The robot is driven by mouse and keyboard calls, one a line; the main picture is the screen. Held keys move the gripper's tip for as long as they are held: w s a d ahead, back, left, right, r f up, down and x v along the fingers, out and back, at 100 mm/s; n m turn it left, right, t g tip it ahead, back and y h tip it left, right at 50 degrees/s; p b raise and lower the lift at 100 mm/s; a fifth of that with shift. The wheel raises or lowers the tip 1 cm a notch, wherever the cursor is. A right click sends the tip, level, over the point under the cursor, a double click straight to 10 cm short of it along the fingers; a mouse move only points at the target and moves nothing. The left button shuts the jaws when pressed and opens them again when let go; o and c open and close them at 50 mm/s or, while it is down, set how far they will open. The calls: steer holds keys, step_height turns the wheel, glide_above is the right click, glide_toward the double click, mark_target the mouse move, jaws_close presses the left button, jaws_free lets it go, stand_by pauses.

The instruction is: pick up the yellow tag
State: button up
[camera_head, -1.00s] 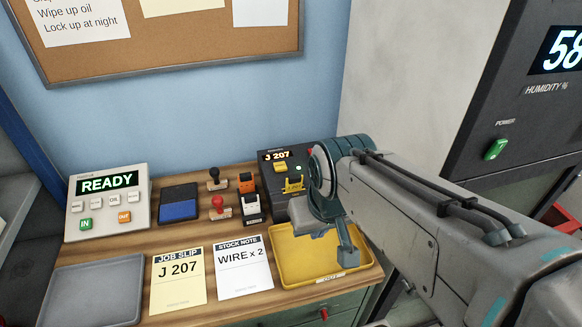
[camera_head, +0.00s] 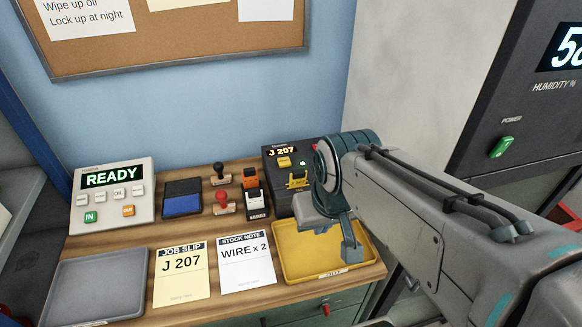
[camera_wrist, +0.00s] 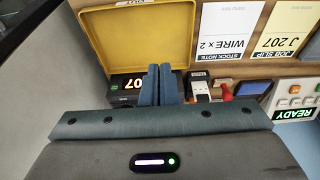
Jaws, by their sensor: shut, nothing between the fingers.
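A small yellow piece (camera_head: 297,180), which looks like the tag, sits at the front of a dark device (camera_head: 279,178) with a lit J 207 display.
A yellow tray (camera_head: 290,276) lies in front of the device, close to my gripper. Stamps (camera_head: 223,203), an orange-and-black holder (camera_head: 250,178), a blue pad (camera_head: 182,206), paper slips (camera_head: 181,285), a grey tray (camera_head: 62,305) and the READY panel (camera_head: 112,205) fill the bench to the left.

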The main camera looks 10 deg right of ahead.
steer(key=o, duration=0.5)
steer(key=shift+w, duration=0.1)
steer(key=o, duration=0.5)
steer(key=shift+w+r, duration=0.3)
steer(key=shift+c, duration=0.2)
steer(key=o, duration=0.3)
steer(key=shift+g, duration=0.7)
steer(key=w+r, duration=0.1)
steer(key=w, duration=0.2)
steer(key=w+r, duration=0.1)
steer(key=w, duration=0.1)
steer(key=w+r, duration=0.1)
steer(key=w, duration=0.2)
steer(key=shift+w+d+r, duration=0.2)
steer(key=shift+w+r, duration=0.1)
steer(key=shift+r, duration=0.1)
steer(key=shift+o, duration=0.2)
steer(key=r+g, duration=0.1)
steer(key=g, duration=0.1)
glide_above(298, 176)
steer(key=f, duration=0.5)
steer(key=w+f, duration=0.1)
steer(key=f, duration=0.2)
steer(key=shift+f, duration=0.15)
steer(key=shift+w+d+f+p, duration=0.1)
steer(key=shift+f+p, duration=0.3)
steer(key=shift+f, duration=0.9)
steer(key=shift+w+d+f+p, duration=0.1)
steer(key=shift+f+p, duration=0.25)
steer(key=shift+f, duration=0.95)
